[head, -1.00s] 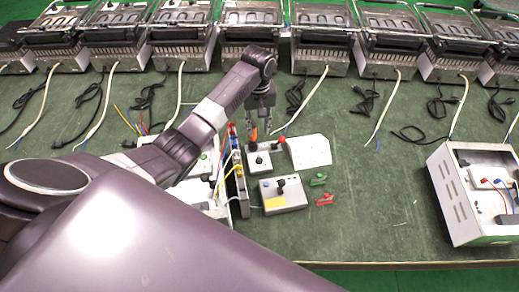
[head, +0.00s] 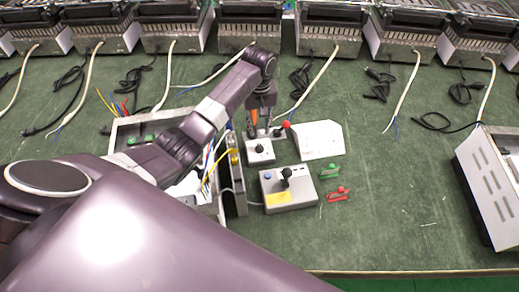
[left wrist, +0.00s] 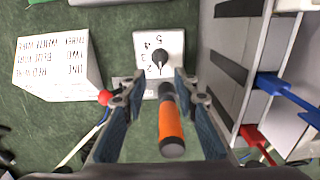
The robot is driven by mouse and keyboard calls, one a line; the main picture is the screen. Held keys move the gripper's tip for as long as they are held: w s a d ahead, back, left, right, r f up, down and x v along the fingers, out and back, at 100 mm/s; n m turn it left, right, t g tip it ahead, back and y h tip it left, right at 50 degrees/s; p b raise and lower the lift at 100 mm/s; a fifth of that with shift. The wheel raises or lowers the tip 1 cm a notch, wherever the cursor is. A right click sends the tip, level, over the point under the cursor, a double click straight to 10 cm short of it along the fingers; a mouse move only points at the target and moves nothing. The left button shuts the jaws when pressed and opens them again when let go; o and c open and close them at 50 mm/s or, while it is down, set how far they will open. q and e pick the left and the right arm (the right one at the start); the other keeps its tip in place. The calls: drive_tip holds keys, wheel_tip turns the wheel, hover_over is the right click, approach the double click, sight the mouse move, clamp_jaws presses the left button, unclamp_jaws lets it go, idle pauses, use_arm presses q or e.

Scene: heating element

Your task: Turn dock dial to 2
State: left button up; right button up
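The dock dial is a black knob (left wrist: 157,62) on a pale plate (left wrist: 180,42) with printed numbers around it. It also shows in the head view as a small box with a black knob (head: 260,147). The knob's exact setting is too small to tell, though its lower side faces the low numbers. My left gripper (head: 262,122) points down just behind the dial. My right gripper is not in view.
A red ball-topped lever (head: 286,125) and a white printed block (head: 318,140) stand right of the dial. A grey control box (head: 289,190) is in front. An open wired case (head: 232,190) stands close at left. Green (head: 329,172) and red clips (head: 339,194) lie at right.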

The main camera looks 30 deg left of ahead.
sight(259, 144)
use_arm(q)
wheel_tip(259, 144, down, 8)
drive_tip(key=shift+f, duration=0.25)
idle(0.4)
clamp_jaws()
